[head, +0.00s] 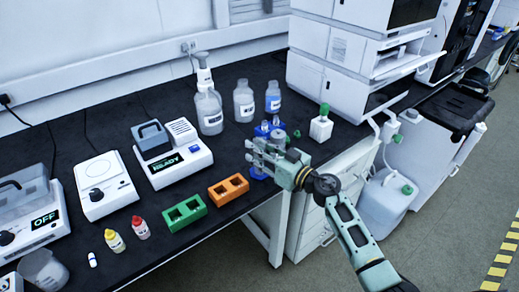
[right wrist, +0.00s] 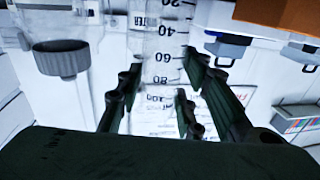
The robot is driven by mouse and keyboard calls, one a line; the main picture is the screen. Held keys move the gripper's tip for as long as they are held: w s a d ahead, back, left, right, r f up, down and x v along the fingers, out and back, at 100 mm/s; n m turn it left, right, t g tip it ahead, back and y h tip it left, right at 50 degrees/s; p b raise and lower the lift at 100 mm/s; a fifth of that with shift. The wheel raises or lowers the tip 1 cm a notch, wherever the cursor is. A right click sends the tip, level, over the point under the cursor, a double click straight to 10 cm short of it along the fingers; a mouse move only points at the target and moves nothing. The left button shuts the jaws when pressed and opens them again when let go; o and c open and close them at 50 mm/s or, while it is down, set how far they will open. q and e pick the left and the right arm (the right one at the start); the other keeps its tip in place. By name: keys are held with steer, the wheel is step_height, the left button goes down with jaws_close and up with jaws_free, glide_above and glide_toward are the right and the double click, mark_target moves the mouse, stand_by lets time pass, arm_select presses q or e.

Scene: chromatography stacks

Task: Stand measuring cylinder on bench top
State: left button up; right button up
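The clear measuring cylinder (right wrist: 165,42) shows in the right wrist view, its black scale marks running from 20 to 100. It stands between the fingers of my right gripper (right wrist: 164,82), with the pads close against both sides; the grip appears closed on it. In the head view my right gripper (head: 255,150) is over the bench top (head: 290,172) near its front edge. A blue base (head: 259,174) shows just below the fingers, and the gripper hides much of the tube. I cannot tell whether the base touches the bench. My left gripper is not in view.
An orange rack (head: 229,189) and a green rack (head: 185,213) lie left of the gripper. Bottles (head: 244,101) stand behind, and a white green-capped container (head: 321,124) stands to the right. Blue items (head: 265,129) are close behind the gripper. Bare bench lies between racks and bottles.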

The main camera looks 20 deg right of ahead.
steer(key=shift+o, duration=1.1)
steer(key=shift+s+d+r, duration=0.1)
steer(key=shift+r, duration=0.05)
steer(key=v, duration=1.2)
steer(key=s+d+f+m+g+h, duration=0.1)
steer(key=s+d+f+m+h, duration=0.2)
steer(key=f, duration=0.9)
steer(key=s+f+g+h, duration=0.2)
steer(key=s+f, duration=0.3)
steer(key=f, duration=0.7)
steer(key=s+d+f+m+g+h, duration=0.1)
steer(key=s+d+f+m+h, duration=0.3)
steer(key=f, duration=0.8)
steer(key=s+a+f+n+g, duration=0.1)
steer(key=s+a+f+g, duration=0.2)
steer(key=s+f, duration=0.55)
steer(key=s+a+f+n+g, duration=0.1)
steer(key=s+a+f+g, duration=0.15)
steer(key=s+f, duration=0.65)
steer(key=s+a+f+g, duration=0.1)
steer(key=s+a+g, duration=0.1)
steer(key=s, duration=0.8)
steer(key=s+a+f+n+g, duration=0.1)
steer(key=s+a+g, duration=0.1)
steer(key=s, duration=0.8)
steer(key=shift+s+f+g+p, duration=0.2)
steer(key=shift+f+g+p, duration=0.2)
steer(key=shift+g, duration=0.15)
